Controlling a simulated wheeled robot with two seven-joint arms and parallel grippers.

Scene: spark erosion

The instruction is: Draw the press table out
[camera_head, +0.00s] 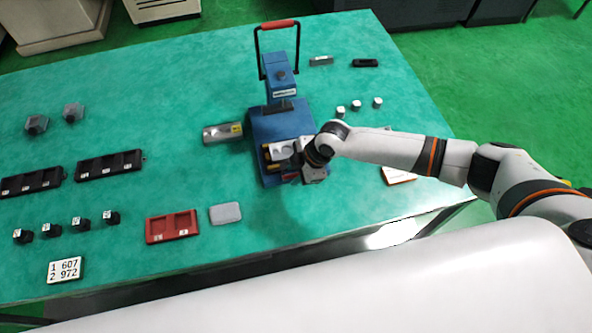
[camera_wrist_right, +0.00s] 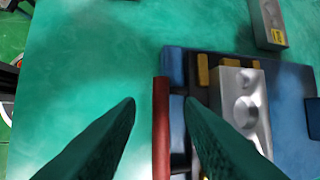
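The blue press (camera_head: 281,92) stands on the green table, with a black lever frame and red grip (camera_head: 280,24) on top. At its front is the press table, a metal block with round recesses (camera_wrist_right: 241,98) between yellow posts. A red bar handle (camera_wrist_right: 161,128) runs along the block's near side in the right wrist view. My right gripper (camera_wrist_right: 160,105) is open, with its two dark fingers on either side of the red bar and gaps showing. In the head view my right gripper (camera_head: 302,165) is at the press front and partly hides it. My left gripper is out of view.
A red tray (camera_head: 172,226) and grey pad (camera_head: 225,213) lie front left, with black trays (camera_head: 109,165) farther left. Table in front of the press is mostly clear.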

